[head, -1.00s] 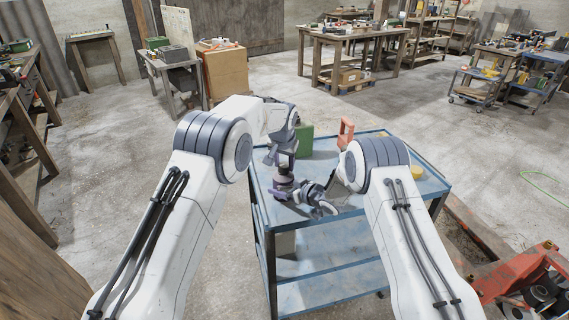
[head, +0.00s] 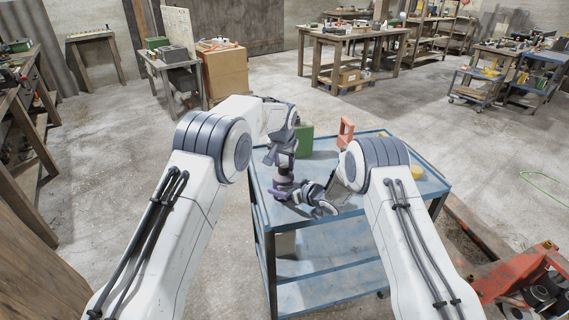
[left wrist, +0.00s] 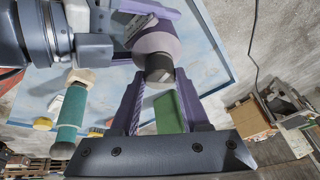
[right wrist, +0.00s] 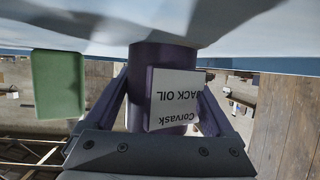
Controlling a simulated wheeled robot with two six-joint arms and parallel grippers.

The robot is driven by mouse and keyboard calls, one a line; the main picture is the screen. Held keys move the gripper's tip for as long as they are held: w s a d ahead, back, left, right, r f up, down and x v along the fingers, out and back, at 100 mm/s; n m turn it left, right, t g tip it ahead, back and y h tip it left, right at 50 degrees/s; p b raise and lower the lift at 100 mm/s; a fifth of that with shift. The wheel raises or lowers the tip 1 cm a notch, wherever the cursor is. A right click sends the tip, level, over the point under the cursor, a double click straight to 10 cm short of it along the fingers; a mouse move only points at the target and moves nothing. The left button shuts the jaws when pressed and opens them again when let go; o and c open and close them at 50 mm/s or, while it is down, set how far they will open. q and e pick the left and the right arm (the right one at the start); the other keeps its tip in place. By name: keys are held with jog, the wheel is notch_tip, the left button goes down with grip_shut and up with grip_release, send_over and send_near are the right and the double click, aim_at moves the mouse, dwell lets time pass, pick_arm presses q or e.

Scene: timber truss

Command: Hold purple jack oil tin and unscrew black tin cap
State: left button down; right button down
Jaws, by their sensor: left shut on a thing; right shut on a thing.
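The purple jack oil tin (head: 283,189) stands upright at the near left corner of the blue trolley. Its white label, upside down in the right wrist view (right wrist: 174,98), reads "Corvask" and "JACK OIL". My right gripper (right wrist: 163,85) is shut on the tin's body, a finger on each side. The black tin cap (left wrist: 159,70) shows on the tin in the left wrist view. My left gripper (left wrist: 158,82) is shut on the cap from above. The cap is hidden in the right wrist view. In the head view the grippers hide much of the tin.
The blue trolley (head: 330,252) carries a green box (head: 304,139), an orange tool (head: 346,131) and a yellow round thing (head: 417,172). The trolley's right part has free room.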

pick_arm(q)
jog(key=shift+a+h, duration=0.25)
jog(key=shift+h, duration=0.35)
jog(key=shift+d, duration=0.1)
jog(key=n+y, duration=0.1)
jog(key=n, duration=0.2)
jog(key=shift+d+n, duration=0.15)
jog(key=shift+n, duration=0.15)
jog(key=n+y, duration=0.2)
jog(key=n, duration=0.3)
grip_release()
